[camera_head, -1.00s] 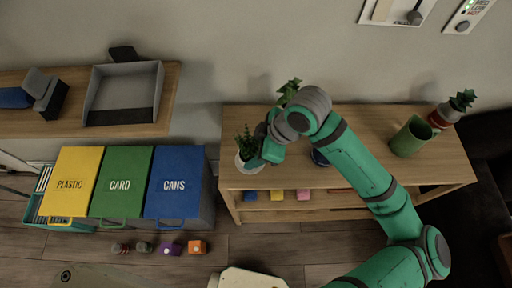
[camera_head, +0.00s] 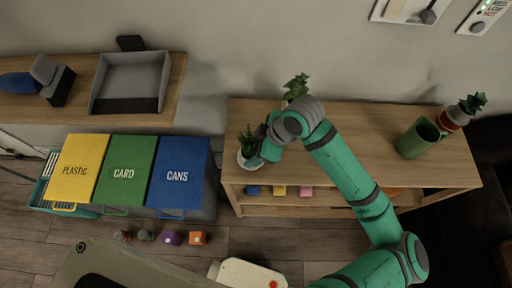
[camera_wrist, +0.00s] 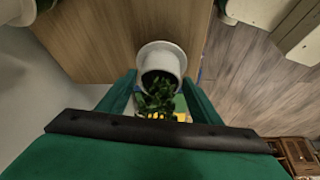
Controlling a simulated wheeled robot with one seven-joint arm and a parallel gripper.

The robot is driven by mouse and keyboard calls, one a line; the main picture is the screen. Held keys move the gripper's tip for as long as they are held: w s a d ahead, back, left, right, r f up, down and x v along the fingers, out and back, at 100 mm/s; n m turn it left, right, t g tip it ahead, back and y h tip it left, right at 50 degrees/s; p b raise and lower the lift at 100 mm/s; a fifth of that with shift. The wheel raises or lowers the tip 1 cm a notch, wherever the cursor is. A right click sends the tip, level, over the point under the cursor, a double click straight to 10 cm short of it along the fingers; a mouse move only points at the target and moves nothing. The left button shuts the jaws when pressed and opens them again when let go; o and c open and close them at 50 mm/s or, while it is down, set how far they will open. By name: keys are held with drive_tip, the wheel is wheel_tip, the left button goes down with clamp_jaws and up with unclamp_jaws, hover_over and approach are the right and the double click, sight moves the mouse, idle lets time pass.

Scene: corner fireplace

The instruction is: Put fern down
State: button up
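The fern (camera_head: 247,139) stands in a white pot (camera_head: 243,160) at the left end of the wooden shelf unit's top (camera_head: 345,130). The wrist view shows the pot (camera_wrist: 160,60) close to the shelf's end edge, with the leaves (camera_wrist: 158,95) on the camera side. My gripper (camera_head: 260,153) is at the fern's right side in the head view. Its fingers (camera_wrist: 160,80) flank the pot in the wrist view, with the tips very near its sides. I cannot tell whether they touch it, or whether the pot rests fully on the top.
Another plant (camera_head: 296,87) stands behind my arm. A green cylinder (camera_head: 417,138) and a potted plant (camera_head: 456,114) stand at the right end. Yellow (camera_head: 80,168), green (camera_head: 125,171) and blue (camera_head: 178,173) bins lie left of the shelf. Several small items (camera_head: 170,238) lie on the floor.

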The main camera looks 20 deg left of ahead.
drive_tip(key=shift+o, duration=0.7)
drive_tip(key=v, duration=1.2)
drive_tip(key=shift+r, duration=0.15)
